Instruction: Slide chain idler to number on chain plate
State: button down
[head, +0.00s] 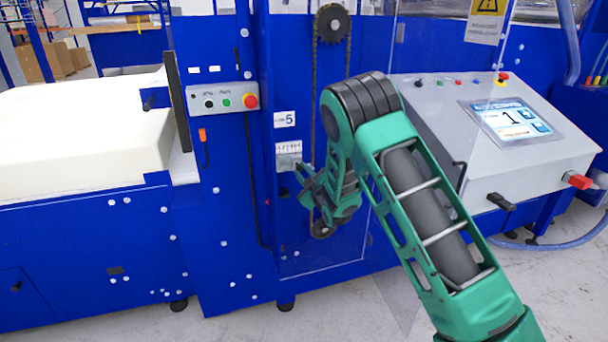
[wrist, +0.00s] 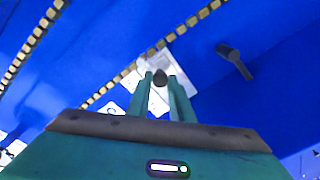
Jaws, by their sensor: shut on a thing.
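The chain (head: 347,60) hangs from a toothed sprocket (head: 333,22) on the blue machine face and passes behind my arm. The chain plate (head: 288,148), pale with scale marks, is left of the chain, below a white label reading 5 (head: 285,119). My gripper (head: 304,178) is just below the plate, partly hidden by its own wrist. In the wrist view my gripper (wrist: 161,88) is shut on a dark knob (wrist: 159,76), apparently the chain idler's. A pale plate (wrist: 178,49) lies behind it, and the chain (wrist: 112,80) runs diagonally past. The idler's mark is unreadable.
A grey control console (head: 430,95) stands right of my arm; its screen (head: 510,120) shows 1. A small button box (head: 222,101) and a white foam block (head: 80,140) are left. A dark handle (wrist: 235,62) sticks out at upper right in the wrist view.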

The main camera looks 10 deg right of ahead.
jog(key=shift+f, duration=0.15)
jog(key=c, duration=1.8)
grip_release()
jog(key=shift+c, duration=0.2)
jog(key=v, duration=1)
jog(key=shift+s, duration=0.35)
jog(key=shift+d, duration=0.1)
